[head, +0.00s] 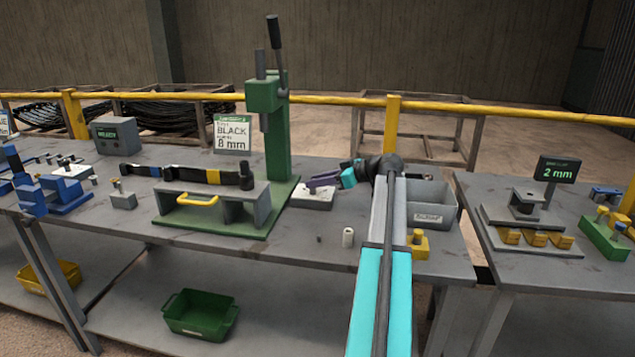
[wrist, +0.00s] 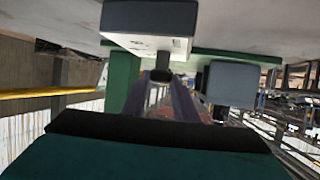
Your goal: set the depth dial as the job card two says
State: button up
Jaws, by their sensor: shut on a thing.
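The card (head: 231,134) behind the press reads BLACK and 8 mm; its small heading is too fine to read. A pale block (head: 314,198) sits right of the green press base, and also shows upside down in the wrist view (wrist: 148,20). My gripper (head: 322,181), with purple fingers, is at this block. In the wrist view my gripper (wrist: 163,80) is shut on a small dark knob (wrist: 162,73) at the block's face, which I take for the depth dial. The fingers hide most of the knob, and I see no scale or setting.
The green press (head: 277,130) stands left of my arm. A grey bin (head: 432,203) and a yellow block (head: 419,245) are to its right. A display (head: 559,169) on the right bench reads 2 mm.

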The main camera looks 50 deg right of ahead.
jog(key=shift+s+a+h, duration=0.1)
jog(key=shift+a+h, duration=0.05)
jog(key=shift+h, duration=0.15)
jog(key=shift+s+a+f+m+t+h+b, duration=0.15)
jog(key=shift+m+h+b, duration=0.2)
jog(key=shift+m+h, duration=0.35)
jog(key=shift+w+a+r+m+t+h+b, duration=0.15)
jog(key=shift+m+h+b, duration=0.15)
jog(key=shift+m+h, duration=0.35)
jog(key=m+h, duration=0.2)
jog(key=h, duration=0.1)
jog(key=shift+a+m, duration=0.2)
jog(key=shift+m, duration=0.05)
jog(key=shift+a+r+m+g+h+p, duration=0.15)
jog(key=shift+m+g+h+p, duration=0.45)
jog(key=shift+m+h+p, duration=1.15)
jog(key=shift+m+h, duration=0.35)
jog(key=shift+h, duration=0.05)
jog(key=shift+m+g+h+p, duration=0.3)
jog(key=shift+g+h+p, duration=0.05)
jog(key=shift+g+h, duration=0.05)
jog(key=o, duration=1.1)
